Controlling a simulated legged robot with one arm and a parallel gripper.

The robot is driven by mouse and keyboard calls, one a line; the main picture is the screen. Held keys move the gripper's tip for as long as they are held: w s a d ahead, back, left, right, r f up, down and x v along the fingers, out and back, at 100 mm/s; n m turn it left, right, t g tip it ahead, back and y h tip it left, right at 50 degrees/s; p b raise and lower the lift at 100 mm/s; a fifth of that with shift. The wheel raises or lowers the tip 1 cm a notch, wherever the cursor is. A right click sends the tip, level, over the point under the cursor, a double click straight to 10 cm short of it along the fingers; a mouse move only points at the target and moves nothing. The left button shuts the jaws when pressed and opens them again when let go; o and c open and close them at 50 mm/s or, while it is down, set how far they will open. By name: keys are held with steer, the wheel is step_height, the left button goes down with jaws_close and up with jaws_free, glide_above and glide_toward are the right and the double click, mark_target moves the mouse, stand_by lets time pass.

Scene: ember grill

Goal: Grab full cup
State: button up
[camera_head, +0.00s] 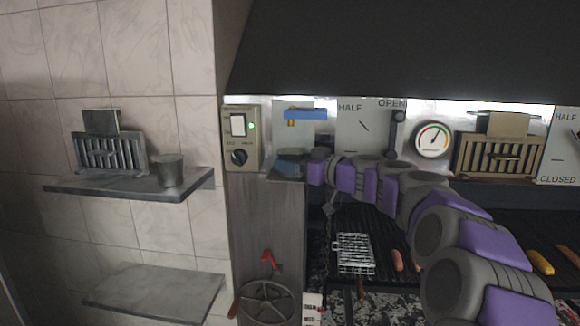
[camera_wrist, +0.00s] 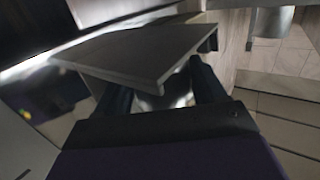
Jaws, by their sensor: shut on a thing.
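My gripper (camera_head: 297,165) is at the small ledge below the blue-handled tap (camera_head: 305,114), left of the grill. In the wrist view, its two dark fingers (camera_wrist: 162,90) stand apart with a shiny rounded metal cup (camera_wrist: 165,99) between them. A flat grey board (camera_wrist: 140,52) covers the cup's far part, and its contents are hidden. In the head view the held cup cannot be made out clearly. Another grey metal cup (camera_head: 169,171) stands upright on the upper wall shelf, apart from my gripper.
The upper grey shelf (camera_head: 120,188) also carries a slatted metal vent piece (camera_head: 110,152). The lower shelf (camera_head: 155,290) is bare. A control box (camera_head: 241,138) with a green light is beside the tap. My arm crosses above the grill, where a wire basket (camera_head: 353,253) and sausages (camera_head: 397,259) lie.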

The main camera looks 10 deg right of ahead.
steer(key=shift+d+r, duration=0.1)
steer(key=shift+r, duration=0.45)
steer(key=shift+s+r, duration=0.15)
steer(key=shift+r, duration=1.2)
steer(key=shift+s+f, duration=0.1)
steer(key=shift+s, duration=0.15)
steer(key=s+a, duration=0.1)
steer(key=s, duration=0.4)
steer(key=s+a+r+b, duration=0.1)
steer(key=s, duration=0.4)
steer(key=s+a+b, duration=0.1)
steer(key=s, duration=0.3)
steer(key=shift+s+a+r, duration=0.15)
steer(key=shift+s+r, duration=0.05)
steer(key=shift+s, duration=0.2)
steer(key=shift+c, duration=0.7)
